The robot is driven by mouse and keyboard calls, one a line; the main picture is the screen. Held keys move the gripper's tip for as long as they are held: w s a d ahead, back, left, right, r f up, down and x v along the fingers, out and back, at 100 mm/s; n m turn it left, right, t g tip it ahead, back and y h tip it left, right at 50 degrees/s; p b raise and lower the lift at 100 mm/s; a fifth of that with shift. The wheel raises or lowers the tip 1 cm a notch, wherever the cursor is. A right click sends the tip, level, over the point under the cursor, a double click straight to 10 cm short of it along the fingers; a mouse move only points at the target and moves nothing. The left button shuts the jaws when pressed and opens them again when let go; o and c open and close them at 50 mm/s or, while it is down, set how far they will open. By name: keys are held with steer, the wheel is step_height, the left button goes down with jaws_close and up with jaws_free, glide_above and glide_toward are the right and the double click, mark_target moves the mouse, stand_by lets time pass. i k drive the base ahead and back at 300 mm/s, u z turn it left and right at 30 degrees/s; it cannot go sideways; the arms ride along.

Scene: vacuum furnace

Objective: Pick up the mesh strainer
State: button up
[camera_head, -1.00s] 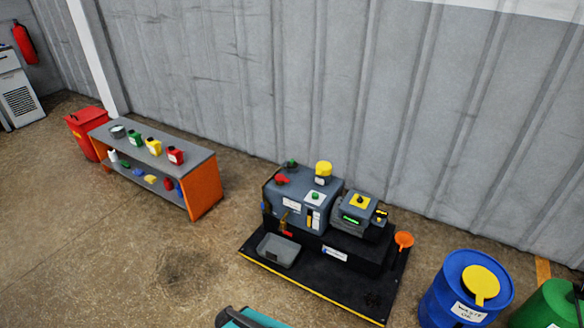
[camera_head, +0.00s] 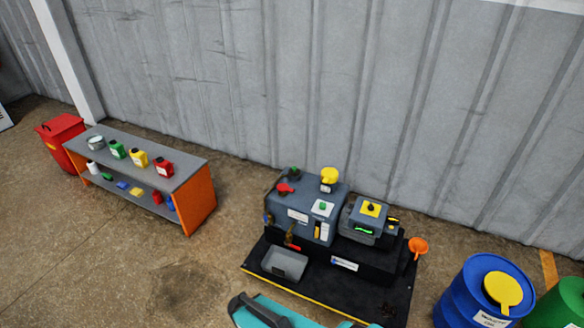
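A small round grey item (camera_head: 96,142) stands at the left end of the top of a grey and orange bench (camera_head: 192,170). It may be the mesh strainer, but it is too small to tell. No mesh is clearly visible elsewhere. A teal and dark part, which looks like my own arm, shows at the bottom edge. My gripper's fingers are not visible, and the bench is well away from that part.
Green (camera_head: 117,149), yellow (camera_head: 138,159) and red (camera_head: 163,167) containers stand on the bench. A red bin (camera_head: 60,138) is beside it. A grey machine (camera_head: 305,212) on a black platform, an orange funnel (camera_head: 418,246) and a blue drum (camera_head: 470,290) are right. Floor before the bench is clear.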

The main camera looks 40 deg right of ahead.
mark_target(294, 172)
steer(key=z, duration=0.05)
steer(key=i, duration=1.15)
steer(key=u, duration=0.3)
